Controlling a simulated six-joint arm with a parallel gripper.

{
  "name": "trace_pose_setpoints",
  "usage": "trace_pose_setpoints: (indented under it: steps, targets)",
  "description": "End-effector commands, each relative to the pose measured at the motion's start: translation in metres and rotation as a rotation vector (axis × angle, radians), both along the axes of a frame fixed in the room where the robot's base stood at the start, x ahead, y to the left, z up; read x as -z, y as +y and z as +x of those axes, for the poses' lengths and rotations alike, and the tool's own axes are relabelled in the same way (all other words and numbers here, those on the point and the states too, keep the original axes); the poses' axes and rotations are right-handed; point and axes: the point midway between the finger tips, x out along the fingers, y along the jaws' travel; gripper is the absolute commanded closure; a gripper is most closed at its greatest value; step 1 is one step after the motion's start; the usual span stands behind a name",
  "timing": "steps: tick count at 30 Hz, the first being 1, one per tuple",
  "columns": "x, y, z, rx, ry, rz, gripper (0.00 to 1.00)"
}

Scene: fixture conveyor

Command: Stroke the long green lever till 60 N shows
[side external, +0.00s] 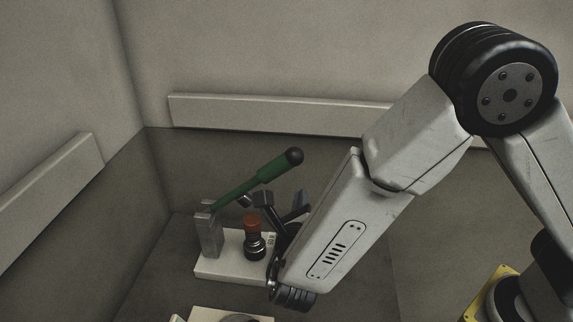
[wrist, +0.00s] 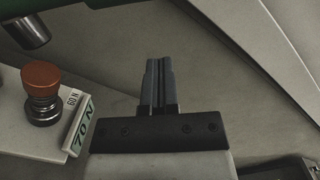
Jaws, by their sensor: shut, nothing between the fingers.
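The long green lever (side external: 250,183) slants up to the right to a black ball end, from a grey post (side external: 209,232) on a white base. Part of the green lever (wrist: 100,3) crosses the top left edge of the wrist view. An orange-capped dark knob (wrist: 41,85) stands on the base. Beside it are a small "60 N" label (wrist: 74,97) and a larger plate reading "70 N" (wrist: 81,125) with green on it. My gripper (wrist: 159,64) is shut and empty, right of the knob and apart from the lever. In the side view dark parts overlap around my gripper.
A dark cylinder (wrist: 29,33) hangs below the lever, above and left of the knob. Another pale block (side external: 222,314) lies at the bottom edge of the side view. Pale rails (side external: 265,109) run along the walls.

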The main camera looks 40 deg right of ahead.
Motion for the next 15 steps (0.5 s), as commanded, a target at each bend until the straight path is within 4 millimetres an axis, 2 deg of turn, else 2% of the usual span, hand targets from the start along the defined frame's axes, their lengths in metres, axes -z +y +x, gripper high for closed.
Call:
trace_pose_setpoints:
  steps: [6,15]
  targets:
    - [-0.021,0.01,0.015,-0.001,-0.004,0.006,1.0]
    - [-0.029,0.014,0.022,-0.002,-0.002,0.002,1.0]
